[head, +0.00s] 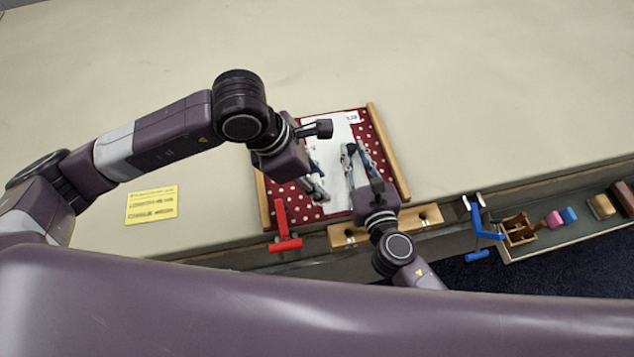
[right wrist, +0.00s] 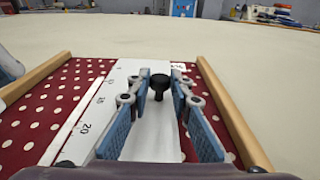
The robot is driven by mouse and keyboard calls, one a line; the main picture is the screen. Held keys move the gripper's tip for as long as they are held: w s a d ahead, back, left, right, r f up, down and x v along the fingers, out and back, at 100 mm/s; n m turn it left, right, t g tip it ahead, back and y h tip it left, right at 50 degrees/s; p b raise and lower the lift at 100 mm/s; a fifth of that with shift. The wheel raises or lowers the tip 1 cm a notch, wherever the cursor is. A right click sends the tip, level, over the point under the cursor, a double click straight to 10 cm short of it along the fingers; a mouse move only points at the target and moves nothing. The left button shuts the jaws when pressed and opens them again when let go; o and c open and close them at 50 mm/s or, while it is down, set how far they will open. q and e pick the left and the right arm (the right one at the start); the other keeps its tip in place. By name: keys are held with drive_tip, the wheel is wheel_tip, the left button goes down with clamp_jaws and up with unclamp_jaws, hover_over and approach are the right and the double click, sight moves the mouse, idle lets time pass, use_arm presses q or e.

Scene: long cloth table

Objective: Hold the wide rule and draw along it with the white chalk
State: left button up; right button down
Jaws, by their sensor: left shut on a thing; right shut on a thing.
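The wide rule (head: 338,195) is a white plate with scale marks, lying on red dotted cloth (head: 373,145). In the right wrist view the rule (right wrist: 150,135) carries a black knob (right wrist: 159,82). My right gripper (head: 350,152) is shut on this knob, and its blue pads (right wrist: 155,98) stand on both sides of it. My left gripper (head: 320,196) is shut low over the left part of the rule or its edge. The white chalk in it is too small to make out. A thin white line (right wrist: 70,128) runs on the cloth beside the rule's marked edge.
Wooden rails (head: 390,153) flank the cloth. A red clamp (head: 285,238) and a drilled wooden block (head: 385,229) sit at the front edge, a blue clamp (head: 480,232) farther right. A tray (head: 560,236) holds small blocks. A yellow card (head: 151,205) lies left. The far table is clear.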

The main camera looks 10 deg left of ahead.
idle(0.3)
drive_tip(key=c, duration=1.7)
unclamp_jaws()
drive_tip(key=shift+o, duration=0.2)
drive_tip(key=v, duration=1.2)
